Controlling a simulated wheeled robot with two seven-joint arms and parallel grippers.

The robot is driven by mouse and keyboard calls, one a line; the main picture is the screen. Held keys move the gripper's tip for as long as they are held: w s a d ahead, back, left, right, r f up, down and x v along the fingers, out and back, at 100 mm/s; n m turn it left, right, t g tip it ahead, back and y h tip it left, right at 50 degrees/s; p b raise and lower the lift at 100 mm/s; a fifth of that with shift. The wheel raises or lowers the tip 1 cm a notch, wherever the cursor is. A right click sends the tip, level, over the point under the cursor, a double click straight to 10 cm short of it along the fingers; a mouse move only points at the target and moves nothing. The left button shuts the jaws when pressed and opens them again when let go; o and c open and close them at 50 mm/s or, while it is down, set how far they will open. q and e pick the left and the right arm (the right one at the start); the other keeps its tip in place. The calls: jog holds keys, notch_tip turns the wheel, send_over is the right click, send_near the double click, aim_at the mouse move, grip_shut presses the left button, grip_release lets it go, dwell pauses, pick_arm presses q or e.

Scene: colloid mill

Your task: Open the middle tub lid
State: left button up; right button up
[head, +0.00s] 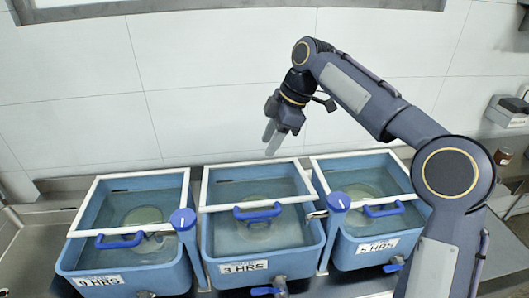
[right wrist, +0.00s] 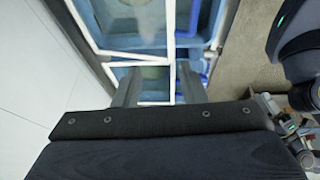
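The middle tub (head: 225,247) is a blue box with a "3 HRS" label, between two similar tubs. Its lid (head: 255,164) is a clear panel with a white frame and lies flat over the top, looking closed. A blue handle (head: 257,212) sits toward the lid's front. My right gripper (head: 271,142) points down above the back edge of the middle lid, apart from the handle and holding nothing. In the right wrist view its two fingers (right wrist: 157,90) are spread apart, with white lid frame and blue tub beyond them. My left gripper is not visible.
The left tub (head: 70,262) and right tub (head: 345,258) also have clear lids with blue handles. Upright blue levers (head: 184,222) (head: 339,202) stand between tubs. Blue taps (head: 268,290) are at the front. A white tiled wall (head: 200,80) rises close behind.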

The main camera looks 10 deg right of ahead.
jog(key=shift+d+r, duration=0.25)
jog(key=shift+r, duration=0.4)
